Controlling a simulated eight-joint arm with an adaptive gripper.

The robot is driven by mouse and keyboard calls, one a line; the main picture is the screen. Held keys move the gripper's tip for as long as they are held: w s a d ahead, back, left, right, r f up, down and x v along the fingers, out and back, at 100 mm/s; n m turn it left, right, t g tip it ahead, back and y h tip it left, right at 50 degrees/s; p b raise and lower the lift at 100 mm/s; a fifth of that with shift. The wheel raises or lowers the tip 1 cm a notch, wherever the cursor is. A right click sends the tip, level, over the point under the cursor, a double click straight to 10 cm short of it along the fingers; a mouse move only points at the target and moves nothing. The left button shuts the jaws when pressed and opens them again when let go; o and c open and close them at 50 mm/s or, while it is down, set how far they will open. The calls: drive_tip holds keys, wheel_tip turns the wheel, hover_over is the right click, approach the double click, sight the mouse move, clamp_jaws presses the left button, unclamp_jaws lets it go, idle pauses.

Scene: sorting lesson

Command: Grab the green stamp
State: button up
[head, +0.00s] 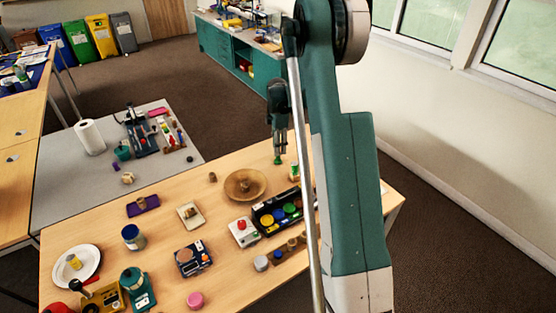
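My gripper (279,147) points down over the back right part of the wooden table. A small green piece (277,160), which looks like the green stamp, is right at its fingertips. The fingers look close together, but at this size I cannot tell whether they are shut on it or just around it. I also cannot tell whether the piece touches the table. A small pale and green item (294,172) stands just to the right, partly hidden by my arm.
A round brown dish (245,198) lies left of and nearer than the gripper. A black tray (262,227) with coloured round pads stands in front, partly behind my arm. A small brown piece (212,177) stands near the back edge. The table's front left holds a white plate (93,255).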

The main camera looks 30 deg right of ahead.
sight(278, 157)
drive_tip(key=shift+s+f+b, duration=0.15)
drive_tip(key=shift+f+b, duration=0.5)
drive_tip(key=shift+f, duration=1.9)
drive_tip(key=shift+c, duration=0.4)
drive_tip(key=c, duration=0.9)
